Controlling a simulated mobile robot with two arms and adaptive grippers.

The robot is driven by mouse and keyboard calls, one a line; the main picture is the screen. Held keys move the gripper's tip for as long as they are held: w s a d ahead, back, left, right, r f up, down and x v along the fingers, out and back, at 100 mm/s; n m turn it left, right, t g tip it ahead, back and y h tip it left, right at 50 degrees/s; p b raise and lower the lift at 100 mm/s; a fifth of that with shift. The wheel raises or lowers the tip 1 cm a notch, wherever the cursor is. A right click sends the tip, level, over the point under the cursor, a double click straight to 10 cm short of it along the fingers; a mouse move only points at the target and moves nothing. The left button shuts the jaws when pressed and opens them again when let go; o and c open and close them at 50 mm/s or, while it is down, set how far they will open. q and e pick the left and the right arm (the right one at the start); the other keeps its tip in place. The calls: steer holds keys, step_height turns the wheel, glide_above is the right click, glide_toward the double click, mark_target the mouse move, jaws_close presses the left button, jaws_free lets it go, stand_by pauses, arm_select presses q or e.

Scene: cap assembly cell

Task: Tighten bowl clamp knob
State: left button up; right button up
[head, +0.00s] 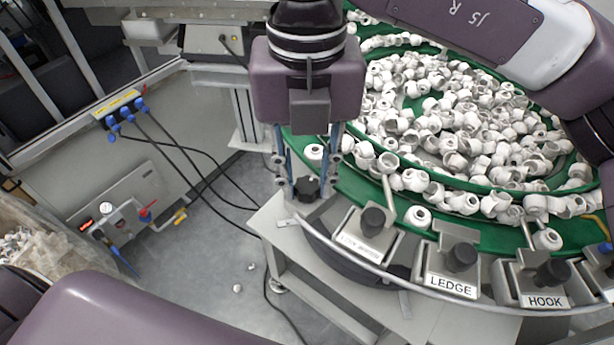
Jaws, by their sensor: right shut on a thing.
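The bowl clamp knob (307,188) is a small black lobed knob at the left edge of the green bowl feeder (350,190). My right gripper (307,191) points down over it from above. Its two fingers stand on either side of the knob, and it is shut on the knob. The clamp beneath the knob is mostly hidden. My left gripper is out of view; only a purple arm link of mine shows at the bottom left.
White caps fill the bowl. Track fixtures with black knobs line its front right rim, including the LEDGE block (451,270) and the HOOK block (541,281). A blue-fitted connector box (120,108) is on the left. Grey floor (200,245) lies open at centre left, crossed by cables.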

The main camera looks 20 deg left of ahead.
mark_target(307, 184)
steer(key=shift+r, duration=0.15)
steer(key=o, duration=1.2)
steer(key=shift+c, duration=0.2)
step_height(307, 184, up, 12)
steer(key=shift+c, duration=0.5)
